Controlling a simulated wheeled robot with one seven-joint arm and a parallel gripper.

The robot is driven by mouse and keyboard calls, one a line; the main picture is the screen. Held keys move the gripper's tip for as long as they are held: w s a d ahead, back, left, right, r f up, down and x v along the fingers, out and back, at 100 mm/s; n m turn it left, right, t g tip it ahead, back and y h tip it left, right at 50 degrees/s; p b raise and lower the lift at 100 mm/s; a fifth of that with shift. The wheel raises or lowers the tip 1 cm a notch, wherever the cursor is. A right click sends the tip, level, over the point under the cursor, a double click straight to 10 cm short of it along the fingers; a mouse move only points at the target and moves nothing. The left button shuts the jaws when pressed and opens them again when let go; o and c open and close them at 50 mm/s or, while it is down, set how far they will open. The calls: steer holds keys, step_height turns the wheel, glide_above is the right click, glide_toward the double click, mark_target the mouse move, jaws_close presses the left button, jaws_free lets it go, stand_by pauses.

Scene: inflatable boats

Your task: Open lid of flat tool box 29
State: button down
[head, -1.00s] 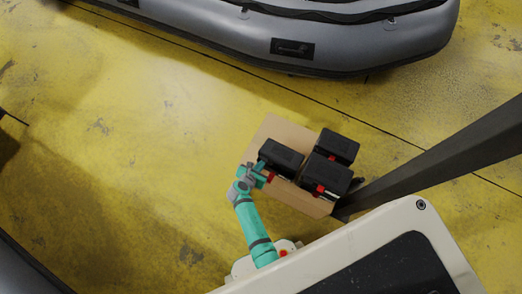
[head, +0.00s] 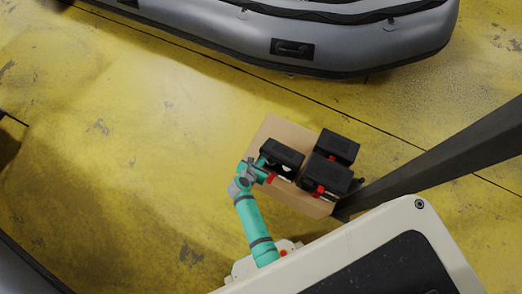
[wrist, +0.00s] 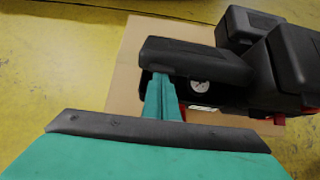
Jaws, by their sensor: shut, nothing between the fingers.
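A black tool box (head: 283,153) with a red latch sits on the left of a tan board, and its number cannot be read. My gripper (head: 262,165) is at its left front side. In the wrist view the box's black lid (wrist: 195,62) stands partly raised, with a gap beneath it. A round white dial and a white label show on the box under the lid. My gripper's teal fingers (wrist: 163,92) are shut and empty, with their tips at the underside of the lid's near left edge. Whether they touch it is hard to tell.
Two more black boxes with red parts stand close on the right, one in front (head: 328,174) and one behind (head: 339,147). The tan board (head: 268,128) lies under them. A dark post (head: 440,150) rises at the right. Yellow floor is clear on the left; a grey inflatable boat (head: 350,52) lies beyond.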

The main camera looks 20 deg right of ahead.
steer(key=shift+d+r, duration=0.15)
steer(key=shift+d, duration=0.1)
steer(key=shift+w+d+r, duration=0.2)
steer(key=shift+d+r, duration=0.1)
steer(key=shift+r, duration=0.2)
steer(key=shift+w+d+r, duration=0.2)
steer(key=shift+d+r, duration=0.05)
steer(key=shift+r, duration=0.2)
steer(key=shift+w, duration=0.1)
steer(key=shift+w+d+r, duration=0.7)
steer(key=shift+d+r, duration=0.1)
steer(key=shift+d, duration=0.1)
steer(key=shift+s, duration=0.1)
